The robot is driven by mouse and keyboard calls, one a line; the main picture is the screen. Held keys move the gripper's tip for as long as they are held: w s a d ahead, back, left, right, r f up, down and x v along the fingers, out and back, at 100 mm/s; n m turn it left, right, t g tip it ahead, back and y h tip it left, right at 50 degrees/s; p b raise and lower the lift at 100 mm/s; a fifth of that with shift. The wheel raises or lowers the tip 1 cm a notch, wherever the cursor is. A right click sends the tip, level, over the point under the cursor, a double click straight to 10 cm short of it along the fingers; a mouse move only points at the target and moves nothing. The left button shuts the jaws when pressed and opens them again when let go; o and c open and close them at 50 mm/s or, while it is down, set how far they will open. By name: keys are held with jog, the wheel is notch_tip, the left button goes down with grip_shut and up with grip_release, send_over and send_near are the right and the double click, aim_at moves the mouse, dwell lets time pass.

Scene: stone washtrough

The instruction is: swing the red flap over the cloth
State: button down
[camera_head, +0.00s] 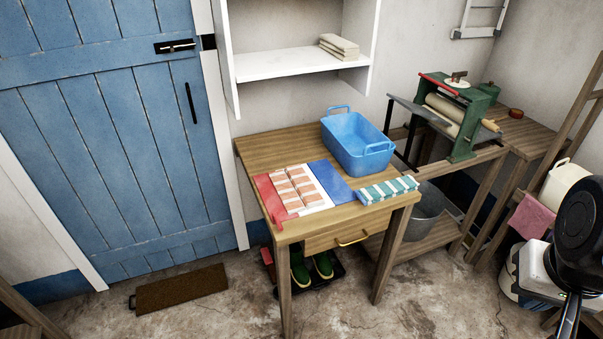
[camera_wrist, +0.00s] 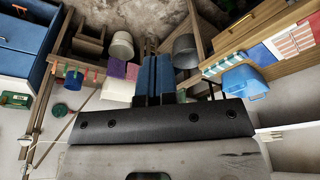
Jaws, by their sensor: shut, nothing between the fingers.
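A folding board lies on the wooden table in the head view, with a red flap (camera_head: 267,192) on the left, a white middle panel and a blue flap (camera_head: 331,181) on the right. The red flap lies spread out beside the cloth, not over it. The orange-and-white cloth (camera_head: 298,187) lies on the middle panel. In the wrist view, the cloth (camera_wrist: 292,41), the blue flap (camera_wrist: 261,55) and part of the red flap (camera_wrist: 314,24) show at the upper right. My gripper (camera_wrist: 157,60) is shut and empty, well away from the board.
A blue tub (camera_head: 357,143) stands behind the board on the table (camera_head: 262,150). A green-striped folded cloth (camera_head: 388,189) lies at the right front edge. A green mangle (camera_head: 472,121) stands to the right. The wall shelf (camera_head: 290,65) hangs above and behind the table.

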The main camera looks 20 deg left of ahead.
jog(key=c, duration=1.4)
grip_release()
jog(key=shift+c, duration=0.2)
jog(key=shift+o, duration=1.3)
jog(key=shift+w+a, duration=0.25)
jog(key=shift+w, duration=0.1)
jog(key=shift+o, duration=0.3)
jog(key=w+a+f+n+y, duration=0.1)
jog(key=w+a+n, duration=0.1)
jog(key=w+a, duration=0.6)
jog(key=shift+w+a+f+n+y, duration=0.3)
jog(key=shift+w+a+y, duration=0.1)
jog(key=shift+w, duration=0.25)
jog(key=n+y, duration=0.3)
jog(key=n, duration=0.3)
send_near(279, 222)
jog(key=shift+w+a+f+g, duration=0.1)
jog(key=shift+w+f+g, duration=0.2)
jog(key=shift+w+g, duration=0.1)
jog(key=shift+x, duration=3.85)
